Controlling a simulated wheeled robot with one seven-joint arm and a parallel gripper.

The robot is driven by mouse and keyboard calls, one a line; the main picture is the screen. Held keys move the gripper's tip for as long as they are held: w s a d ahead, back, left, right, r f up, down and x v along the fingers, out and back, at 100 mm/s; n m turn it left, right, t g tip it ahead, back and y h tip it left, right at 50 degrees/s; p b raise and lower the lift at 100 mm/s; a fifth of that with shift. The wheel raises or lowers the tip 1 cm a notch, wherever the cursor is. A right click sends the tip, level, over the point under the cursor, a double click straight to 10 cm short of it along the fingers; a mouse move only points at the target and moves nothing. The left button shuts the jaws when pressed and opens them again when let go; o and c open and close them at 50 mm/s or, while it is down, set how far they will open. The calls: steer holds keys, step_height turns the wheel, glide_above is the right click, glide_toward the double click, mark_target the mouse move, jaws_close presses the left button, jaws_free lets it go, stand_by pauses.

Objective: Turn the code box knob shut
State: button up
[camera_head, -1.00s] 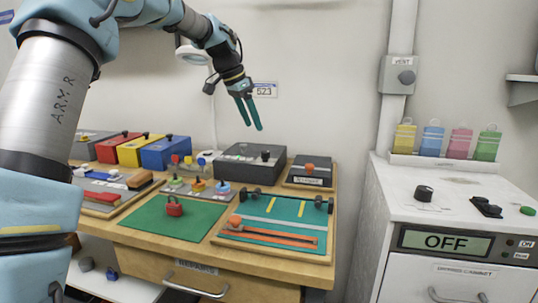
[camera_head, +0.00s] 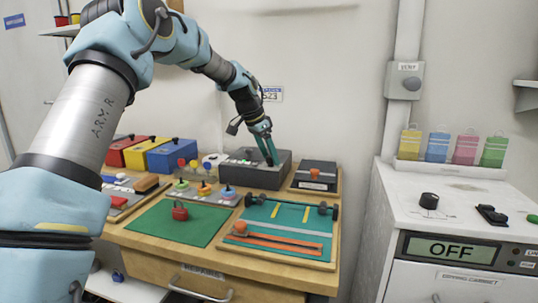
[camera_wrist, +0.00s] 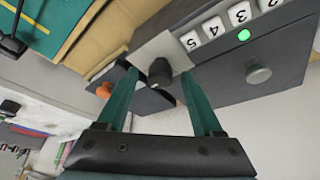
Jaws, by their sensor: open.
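The code box (camera_head: 240,173) is a dark grey box at the back of the bench. In the wrist view the code box (camera_wrist: 262,50) shows white number tiles (camera_wrist: 214,27), a lit green lamp (camera_wrist: 244,35) and a round grey knob (camera_wrist: 257,75) on its side. A black knob (camera_wrist: 160,70) stands on a pale plate at the top's end. My gripper (camera_head: 272,163) points down over the box's right part. In the wrist view my gripper (camera_wrist: 159,76) is open, with its fingers on either side of the black knob. Whether they touch it I cannot tell.
A smaller dark box with an orange knob (camera_head: 315,173) stands close on the right. Red, yellow and blue boxes (camera_head: 172,155) stand to the left.

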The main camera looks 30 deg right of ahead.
jaws_close()
stand_by(0.4)
steer(key=shift+n, duration=0.3)
steer(key=n+t, duration=0.1)
steer(key=n, duration=0.3)
steer(key=shift+s+t+y, duration=0.2)
steer(key=shift+t+y, duration=0.2)
steer(key=n+t+y, duration=0.1)
steer(key=n, duration=0.4)
steer(key=shift+s+d+p, duration=0.1)
steer(key=shift+d+p, duration=0.05)
steer(key=shift+p, duration=0.15)
steer(key=n+t+y+p, duration=0.1)
steer(key=n, duration=0.2)
steer(key=shift+d+n, duration=0.1)
steer(key=shift+n, duration=0.2)
steer(key=n+y+p, duration=0.1)
steer(key=n, duration=0.3)
steer(key=shift+y, duration=0.4)
steer(key=shift+n+p, duration=0.3)
